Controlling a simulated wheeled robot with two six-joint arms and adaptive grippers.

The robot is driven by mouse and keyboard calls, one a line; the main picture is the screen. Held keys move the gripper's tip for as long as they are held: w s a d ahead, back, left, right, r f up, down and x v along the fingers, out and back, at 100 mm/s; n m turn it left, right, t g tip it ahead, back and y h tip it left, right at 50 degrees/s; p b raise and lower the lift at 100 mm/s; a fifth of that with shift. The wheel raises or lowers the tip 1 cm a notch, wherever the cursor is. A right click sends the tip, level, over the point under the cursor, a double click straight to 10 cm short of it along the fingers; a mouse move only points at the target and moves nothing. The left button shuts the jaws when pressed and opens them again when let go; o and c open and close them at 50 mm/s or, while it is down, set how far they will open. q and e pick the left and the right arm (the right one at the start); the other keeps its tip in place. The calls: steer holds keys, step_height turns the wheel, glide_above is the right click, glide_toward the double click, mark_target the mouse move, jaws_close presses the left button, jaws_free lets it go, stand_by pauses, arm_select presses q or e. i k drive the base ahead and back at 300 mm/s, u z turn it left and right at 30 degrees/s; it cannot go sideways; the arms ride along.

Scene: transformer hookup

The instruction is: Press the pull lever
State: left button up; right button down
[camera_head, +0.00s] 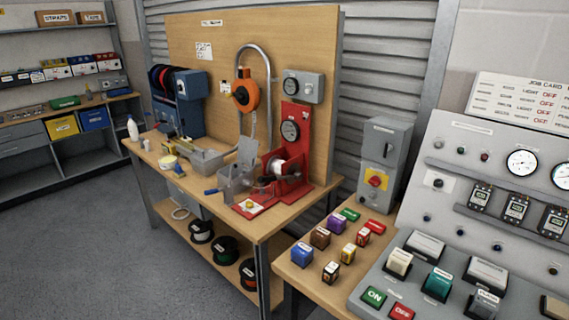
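A red test stand (291,172) with a round dial and a pale cylinder stands at the right end of the wooden workbench (183,208). Left of it is a grey open-topped box (236,183). A small lever with a blue grip (211,191) sticks out at the box's front left. I cannot tell for sure whether this is the pull lever; no label on it is readable. Neither of my grippers is in view, and nothing touches the lever.
A grey control panel (453,178) with gauges and buttons fills the right. Several small coloured blocks lie on the low side table (330,282). An orange tool (243,96) hangs above the bench. Cable spools (224,250) sit underneath. The floor (110,265) at front left is clear.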

mark_target(299, 176)
steer(key=u, duration=0.3)
steer(key=i, duration=0.6)
steer(key=u, duration=0.45)
